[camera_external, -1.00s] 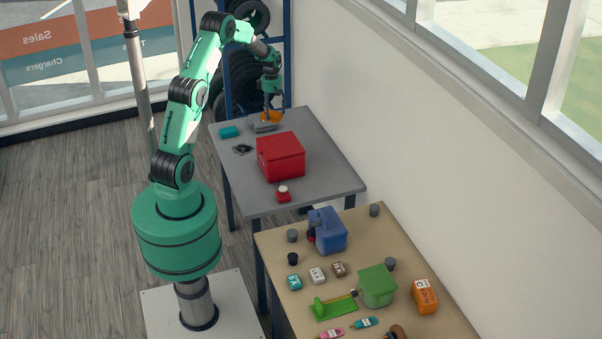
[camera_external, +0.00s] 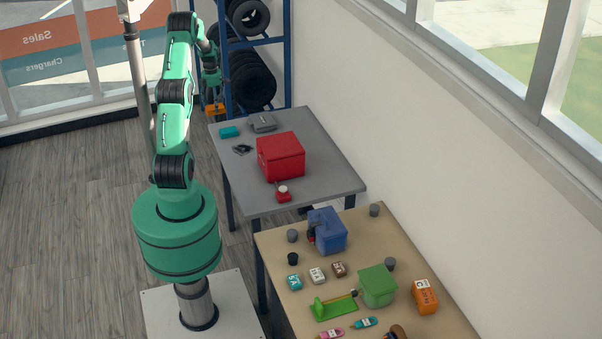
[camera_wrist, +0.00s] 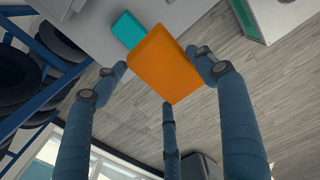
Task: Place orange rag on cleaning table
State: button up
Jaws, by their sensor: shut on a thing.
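The orange rag (camera_external: 214,109) looks like a folded block. My gripper (camera_external: 212,97) is shut on it and holds it in the air beyond the far left corner of the grey table (camera_external: 318,165). In the wrist view the rag (camera_wrist: 165,65) sits between the fingers of my gripper (camera_wrist: 165,75), with floor behind part of it. A tan table (camera_external: 345,275) stands nearer the camera. No visible label shows which table is the cleaning table.
The grey table holds a red box (camera_external: 281,158), a teal block (camera_external: 229,132), a grey item (camera_external: 262,122), a small dark item (camera_external: 243,150) and a red-and-white item (camera_external: 284,194). A blue tyre rack (camera_external: 240,75) stands behind. The tan table carries several objects.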

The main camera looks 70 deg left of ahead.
notch_tip(320, 180, down, 14)
jog(key=shift+r, duration=0.15)
dwell(0.5)
send_over(224, 124)
jog(key=shift+d+f, duration=0.15)
jog(key=shift+f, duration=0.6)
dwell(0.5)
jog(key=shift+f, duration=0.1)
jog(key=shift+f+b, duration=0.4)
jog(key=shift+f, duration=1.25)
jog(key=shift+f, duration=0.1)
